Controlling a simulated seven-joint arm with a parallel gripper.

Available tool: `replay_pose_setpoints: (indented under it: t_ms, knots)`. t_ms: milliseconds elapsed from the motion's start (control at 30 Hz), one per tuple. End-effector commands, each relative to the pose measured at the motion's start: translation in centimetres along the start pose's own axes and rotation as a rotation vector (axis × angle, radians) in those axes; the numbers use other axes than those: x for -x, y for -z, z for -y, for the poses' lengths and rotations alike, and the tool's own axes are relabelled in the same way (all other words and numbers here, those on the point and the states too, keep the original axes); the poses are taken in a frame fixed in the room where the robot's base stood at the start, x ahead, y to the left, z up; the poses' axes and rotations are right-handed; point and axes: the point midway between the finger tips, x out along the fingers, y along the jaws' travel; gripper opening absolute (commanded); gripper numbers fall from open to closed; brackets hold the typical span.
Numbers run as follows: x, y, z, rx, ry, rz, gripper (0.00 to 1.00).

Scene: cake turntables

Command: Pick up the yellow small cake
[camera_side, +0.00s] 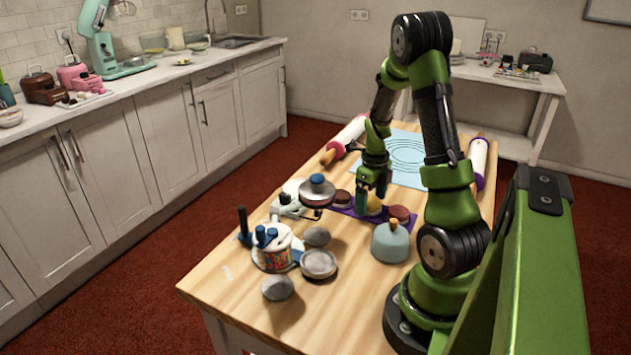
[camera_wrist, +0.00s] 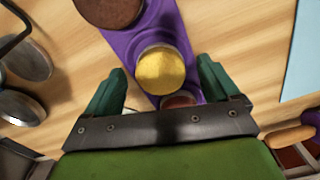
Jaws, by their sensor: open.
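The yellow small cake (camera_wrist: 161,72) sits on a purple mat (camera_wrist: 183,33) between a brown cake (camera_wrist: 110,10) and a reddish-brown cake (camera_wrist: 178,101) in the wrist view. In the side view the yellow cake (camera_side: 373,205) is partly hidden behind my gripper (camera_side: 372,195). My gripper is open, and its green fingers (camera_wrist: 160,82) show on either side of the yellow cake in the wrist view. The fingers appear close above or around the cake; I cannot tell whether they touch it. The reddish-brown cake is partly covered by the gripper body.
A grey-blue dome with a knob (camera_side: 390,243) stands near the cakes. Turntables and round grey pieces (camera_side: 319,263) stand to the left. Rolling pins (camera_side: 478,163) and a light blue mat (camera_side: 405,150) lie behind.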

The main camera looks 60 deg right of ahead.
Motion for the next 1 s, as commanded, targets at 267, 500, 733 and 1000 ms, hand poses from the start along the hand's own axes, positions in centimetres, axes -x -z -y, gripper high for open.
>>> replay_pose_setpoints:
  t_ms: [267,500,733,1000]
  knots:
    - [-0.2,0.0,0.0,-0.001,0.000,0.001,0.84]
    - [-0.1,0.0,0.0,-0.001,0.000,0.001,0.47]
    - [-0.1,0.0,0.0,-0.001,0.000,0.001,0.29]
    - [1.6,-0.1,0.1,0.001,0.004,0.005,0.29]
